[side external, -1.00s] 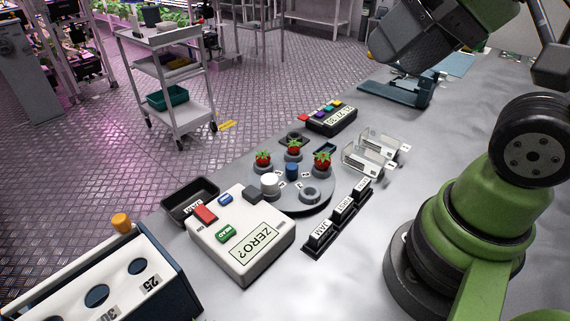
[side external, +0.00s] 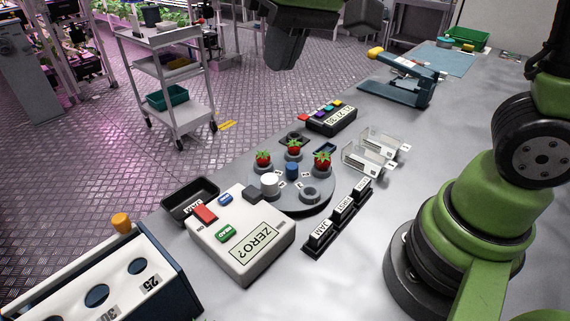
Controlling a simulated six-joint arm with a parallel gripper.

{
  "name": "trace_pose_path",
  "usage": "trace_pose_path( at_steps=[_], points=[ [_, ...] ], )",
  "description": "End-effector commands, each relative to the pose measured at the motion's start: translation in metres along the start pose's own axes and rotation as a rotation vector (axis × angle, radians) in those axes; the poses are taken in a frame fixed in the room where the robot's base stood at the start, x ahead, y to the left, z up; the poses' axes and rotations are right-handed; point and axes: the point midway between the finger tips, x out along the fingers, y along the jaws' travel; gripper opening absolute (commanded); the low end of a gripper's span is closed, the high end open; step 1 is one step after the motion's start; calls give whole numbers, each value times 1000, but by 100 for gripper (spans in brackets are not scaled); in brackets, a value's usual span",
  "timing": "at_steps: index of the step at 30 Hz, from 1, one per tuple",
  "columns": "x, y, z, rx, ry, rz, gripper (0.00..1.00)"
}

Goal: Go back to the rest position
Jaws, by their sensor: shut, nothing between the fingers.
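My gripper (side external: 287,52) hangs at the top middle of the view, dark and shut, with nothing held. It is well above the table and apart from everything on it. The rest of my arm above it is cut off by the top edge of the picture. Below it, a grey round plate (side external: 304,205) carries several posts, and red strawberries (side external: 293,147) sit on some of them. A white box (side external: 241,238) with a "ZERO?" display, a red button and a green button stands beside the plate.
A black tray (side external: 190,200), a row of labelled black blocks (side external: 338,218), clear holders (side external: 375,150) and a box with coloured buttons (side external: 331,119) stand around the plate. A blue device (side external: 397,90) and a green crate (side external: 467,38) are farther back. A holed rack (side external: 110,280) is front left.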

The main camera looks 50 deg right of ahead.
Motion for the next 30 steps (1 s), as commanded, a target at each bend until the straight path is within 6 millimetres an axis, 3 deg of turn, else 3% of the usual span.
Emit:
trace_pose_path(
  at_steps=[6,15,30],
  points=[
    [61,-25,-23,-69,-118,64,0],
    [141,-48,-27,-148,-232,142,0],
    [192,-47,-16,-172,-266,167,0]
  ],
)
